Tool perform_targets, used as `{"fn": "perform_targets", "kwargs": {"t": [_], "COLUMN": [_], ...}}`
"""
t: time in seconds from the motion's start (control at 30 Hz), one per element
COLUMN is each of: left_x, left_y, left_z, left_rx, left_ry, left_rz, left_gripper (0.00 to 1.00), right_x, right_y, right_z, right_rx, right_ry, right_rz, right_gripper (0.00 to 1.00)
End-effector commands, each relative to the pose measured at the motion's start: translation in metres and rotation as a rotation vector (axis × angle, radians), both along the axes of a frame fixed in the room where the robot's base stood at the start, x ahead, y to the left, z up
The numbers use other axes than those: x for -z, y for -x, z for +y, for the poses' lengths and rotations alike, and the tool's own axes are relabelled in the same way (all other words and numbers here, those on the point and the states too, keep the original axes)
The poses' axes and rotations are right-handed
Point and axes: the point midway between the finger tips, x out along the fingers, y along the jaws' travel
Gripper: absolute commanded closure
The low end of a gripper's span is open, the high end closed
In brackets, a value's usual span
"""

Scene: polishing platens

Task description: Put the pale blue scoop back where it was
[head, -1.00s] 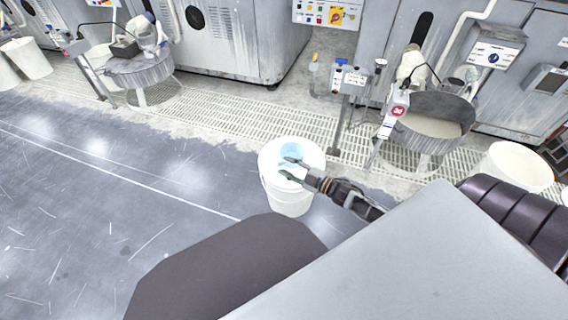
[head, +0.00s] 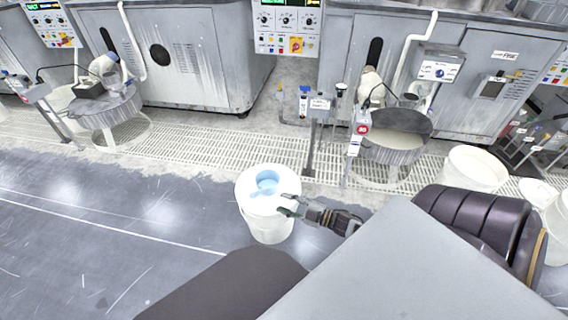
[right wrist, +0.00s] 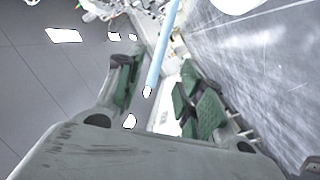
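The pale blue scoop (head: 267,182) shows inside the mouth of a white bucket (head: 270,227); I cannot tell what it rests on. My right gripper (head: 288,205) is at the bucket's right rim, just right of the scoop. In the right wrist view a pale blue bar (right wrist: 166,48), apparently the scoop's handle, runs from the top edge down into the gap between the green-padded fingers (right wrist: 160,88). The fingers stand apart, with space on both sides of the bar. My left gripper is not in view.
A stand with a small control box (head: 318,104) and a round grey basin (head: 395,135) are behind the bucket. Another white bucket (head: 475,168) stands to the right. Grey machines line the back. The floor (head: 100,215) at left is clear.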

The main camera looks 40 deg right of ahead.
Motion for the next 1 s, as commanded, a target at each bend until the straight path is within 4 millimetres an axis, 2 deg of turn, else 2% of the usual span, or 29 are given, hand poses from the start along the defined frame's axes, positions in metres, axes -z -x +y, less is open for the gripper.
{"fn": "perform_targets", "kwargs": {"t": [0.63, 1.0], "left_x": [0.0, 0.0], "left_y": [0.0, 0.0], "left_z": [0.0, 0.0], "left_rx": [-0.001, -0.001], "left_ry": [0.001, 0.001], "left_rz": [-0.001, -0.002], "left_gripper": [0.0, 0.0], "right_x": [0.0, 0.011], "right_y": [-0.001, -0.013], "right_z": [0.002, 0.021], "right_rx": [0.01, 0.158], "right_ry": [-0.004, -0.066], "right_rz": [0.007, 0.14], "right_gripper": [0.62, 0.62]}}
